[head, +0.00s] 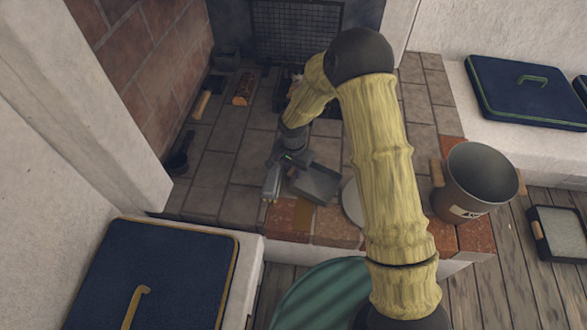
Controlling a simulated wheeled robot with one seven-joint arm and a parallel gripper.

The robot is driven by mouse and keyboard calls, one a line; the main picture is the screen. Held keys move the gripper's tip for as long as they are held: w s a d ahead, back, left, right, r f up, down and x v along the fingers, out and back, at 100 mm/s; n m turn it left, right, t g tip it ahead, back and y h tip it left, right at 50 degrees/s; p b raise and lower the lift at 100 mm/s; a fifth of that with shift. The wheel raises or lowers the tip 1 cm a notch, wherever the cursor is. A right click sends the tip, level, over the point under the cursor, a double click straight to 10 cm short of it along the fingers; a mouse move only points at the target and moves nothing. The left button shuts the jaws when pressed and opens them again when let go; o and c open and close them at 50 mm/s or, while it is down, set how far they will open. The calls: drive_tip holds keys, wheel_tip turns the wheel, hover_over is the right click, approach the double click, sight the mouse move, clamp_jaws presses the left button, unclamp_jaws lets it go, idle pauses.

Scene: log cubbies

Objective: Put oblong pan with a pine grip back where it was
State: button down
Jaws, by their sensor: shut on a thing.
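My gripper (284,166) is low over the tiled hearth (215,172), left of my bent arm. It is shut on what looks like a dark grey oblong pan (317,184), which sticks out to the right of the fingers. The pan's grip is hidden or too small to make out, so I cannot tell its wood. I cannot tell whether the pan touches the tiles.
A bucket (459,190) stands right of my arm. A shallow tray (563,235) with a wooden side piece lies on the plank floor. Wood-handled things and a log (243,88) lie at the back left. Blue cushions (150,275) flank the hearth. The left tiles are mostly clear.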

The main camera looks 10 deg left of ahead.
drive_tip(key=c, duration=1.5)
unclamp_jaws()
wheel_tip(320, 180, up, 12)
drive_tip(key=p, duration=0.5)
drive_tip(key=shift+r, duration=0.1)
drive_tip(key=s+d+r+n+t, duration=0.1)
drive_tip(key=s+d+r, duration=0.3)
drive_tip(key=d, duration=0.3)
drive_tip(key=s+d+r+n, duration=0.2)
drive_tip(key=s+d+r, duration=0.3)
drive_tip(key=s+d, duration=0.1)
drive_tip(key=s+d+r+n+t, duration=0.1)
drive_tip(key=s+d+r, duration=0.4)
drive_tip(key=d, duration=0.3)
drive_tip(key=shift+d+n+t, duration=0.1)
drive_tip(key=shift+n+t, duration=0.2)
drive_tip(key=shift+n, duration=0.1)
